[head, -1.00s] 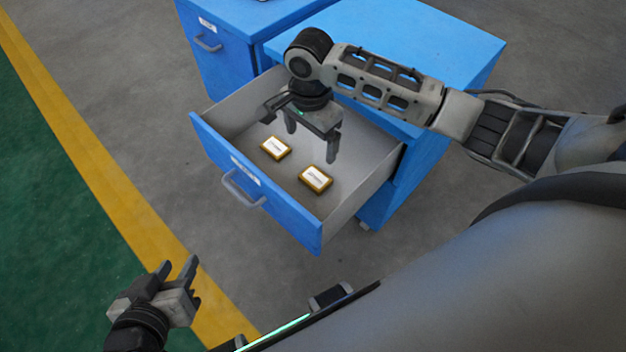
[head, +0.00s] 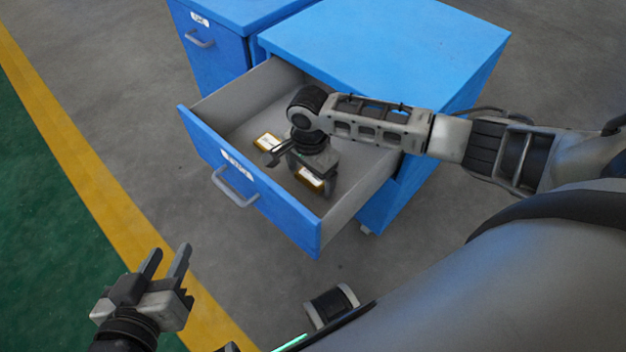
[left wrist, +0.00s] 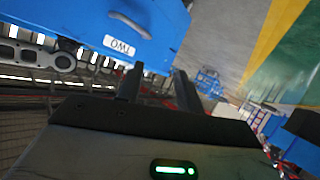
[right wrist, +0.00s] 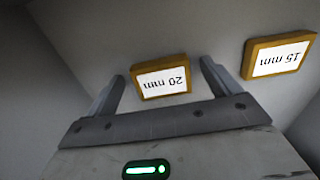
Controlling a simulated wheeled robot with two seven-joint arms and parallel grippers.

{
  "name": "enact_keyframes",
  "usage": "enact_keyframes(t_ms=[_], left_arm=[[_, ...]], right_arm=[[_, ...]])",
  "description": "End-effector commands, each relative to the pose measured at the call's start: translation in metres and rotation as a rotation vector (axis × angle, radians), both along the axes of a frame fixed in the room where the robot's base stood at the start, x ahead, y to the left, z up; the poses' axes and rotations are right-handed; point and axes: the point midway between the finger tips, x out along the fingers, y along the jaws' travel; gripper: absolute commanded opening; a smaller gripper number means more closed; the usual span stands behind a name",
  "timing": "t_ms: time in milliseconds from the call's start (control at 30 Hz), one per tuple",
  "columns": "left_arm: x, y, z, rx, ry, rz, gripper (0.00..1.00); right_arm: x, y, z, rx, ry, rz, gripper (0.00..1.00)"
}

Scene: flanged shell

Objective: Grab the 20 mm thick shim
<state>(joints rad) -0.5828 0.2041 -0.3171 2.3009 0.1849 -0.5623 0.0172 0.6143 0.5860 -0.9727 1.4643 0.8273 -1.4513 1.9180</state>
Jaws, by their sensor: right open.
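The 20 mm shim (right wrist: 161,80), a yellow-edged block with a white label, lies on the drawer floor. In the head view the shim (head: 309,178) is partly hidden by my right gripper (head: 311,185). In the right wrist view my right gripper (right wrist: 160,85) is open, with one finger on either side of the shim, which shows between the fingertips. I cannot tell whether the fingers touch it. My left gripper (head: 166,262) is open and empty, out over the floor in front of the drawer; its fingers also show in the left wrist view (left wrist: 158,88).
A second shim labelled 15 mm (right wrist: 279,57) lies in the same drawer, beside the first; it also shows in the head view (head: 268,142). The open drawer's walls (head: 357,193) surround both shims. A blue cabinet (head: 400,45) stands behind, another (head: 205,45) to its left.

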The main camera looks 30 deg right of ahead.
Motion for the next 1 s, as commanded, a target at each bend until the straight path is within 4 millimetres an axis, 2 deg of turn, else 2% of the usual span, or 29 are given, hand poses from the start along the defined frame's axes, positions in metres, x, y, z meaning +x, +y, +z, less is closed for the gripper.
enact_keyframes(t_ms=[200, 233, 400, 433, 667, 767, 933, 1000], left_arm=[[-0.001, -0.003, 0.008, -0.011, -0.021, -0.006, 0.36], [-0.001, -0.003, 0.008, -0.011, -0.021, -0.006, 0.36], [-0.002, -0.003, 0.006, -0.009, -0.017, -0.007, 0.36], [-0.002, -0.003, 0.006, -0.008, -0.015, -0.007, 0.36], [-0.002, -0.002, 0.002, -0.004, -0.005, -0.007, 0.36], [-0.003, -0.002, 0.003, 0.0, 0.004, -0.008, 0.36], [-0.005, 0.003, 0.002, 0.028, 0.055, -0.004, 0.36], [-0.003, 0.006, -0.008, 0.043, 0.104, 0.008, 0.36]], right_arm=[[0.001, 0.0, -0.002, 0.001, -0.002, 0.0, 0.89], [0.001, 0.0, -0.002, 0.001, -0.002, 0.001, 0.86], [0.001, 0.0, -0.002, 0.001, -0.002, 0.001, 0.39], [0.001, 0.0, -0.002, 0.001, -0.002, 0.001, 0.36], [0.001, 0.0, -0.001, 0.001, -0.003, 0.001, 0.36], [0.001, 0.001, 0.007, 0.002, -0.003, 0.001, 0.36], [0.001, 0.001, 0.039, 0.003, -0.005, 0.001, 0.36], [0.002, 0.0, 0.054, 0.003, -0.005, 0.001, 0.36]])
